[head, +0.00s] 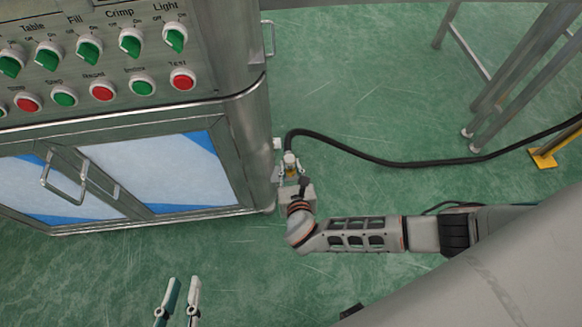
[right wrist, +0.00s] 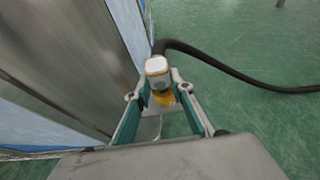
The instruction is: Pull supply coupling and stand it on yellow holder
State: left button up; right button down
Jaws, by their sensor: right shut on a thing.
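The supply coupling (right wrist: 158,70), white on top with a yellow band, is at the end of a black hose beside the machine's side wall in the right wrist view. My right gripper (right wrist: 159,91) is shut on it, one finger on each side. In the head view, the coupling (head: 289,158) shows small at the machine's right corner, in my right gripper (head: 290,170). Whether it is still joined to the machine is unclear. A yellow piece (head: 543,158), likely the yellow holder, is on the floor at the far right. My left gripper (head: 180,290) is open and empty at the bottom.
The black hose (head: 400,163) runs right across the green floor toward the yellow piece. The steel machine (head: 150,110) with knobs and buttons fills the left. Metal legs (head: 500,80) stand at upper right.

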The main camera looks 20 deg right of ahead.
pick_arm(q)
jog(key=shift+w+r, duration=0.2)
jog(key=shift+r, duration=0.2)
dwell(0.3)
jog(key=shift+s+f, duration=0.1)
pick_arm(e)
jog(key=shift+f, duration=0.1)
pick_arm(q)
jog(key=shift+f, duration=0.25)
pick_arm(e)
jog(key=shift+f, duration=0.45)
pick_arm(q)
jog(key=shift+r, duration=0.2)
pick_arm(e)
jog(key=shift+s+f, duration=0.1)
jog(key=shift+s, duration=0.05)
dwell(0.8)
pick_arm(q)
jog(key=shift+w+r+p, duration=0.2)
jog(key=shift+r+p, duration=0.1)
jog(key=shift+r, duration=0.05)
